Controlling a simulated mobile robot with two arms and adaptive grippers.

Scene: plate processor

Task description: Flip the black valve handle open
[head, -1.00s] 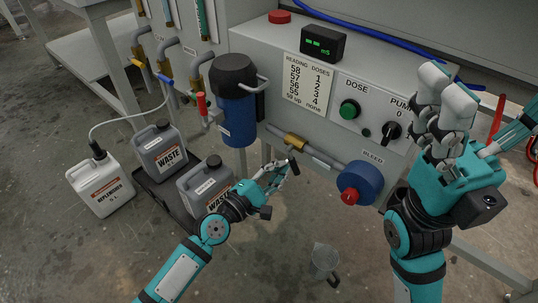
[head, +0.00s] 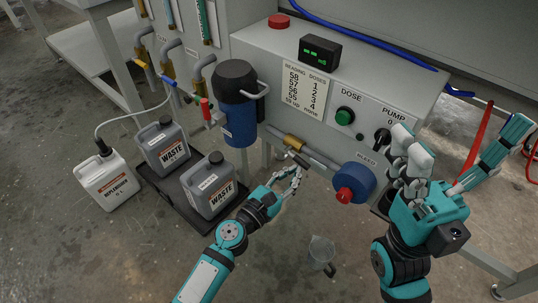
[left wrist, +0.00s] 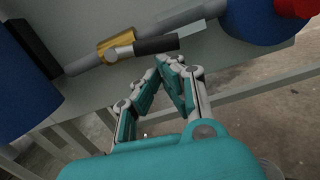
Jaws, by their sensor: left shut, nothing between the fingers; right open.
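The brass valve (head: 293,142) sits on the grey pipe along the lower front of the machine. Its black handle (head: 297,158) shows just above my left gripper (head: 294,175). In the left wrist view the black handle (left wrist: 157,45) reaches right from the brass body (left wrist: 117,47), in front of the pipe and slightly angled to it. My left gripper (left wrist: 164,62) is shut and empty, its fingertips just below the handle; I cannot tell whether they touch it. My right gripper (head: 412,150) is open and empty in front of the pump side of the panel.
A blue bleed fitting with a red knob (head: 344,195) is right of the valve. A blue filter housing (head: 239,115) stands to its left. Waste jugs (head: 210,185) stand in a black tray at left. A clear jug (head: 321,252) stands on the floor below.

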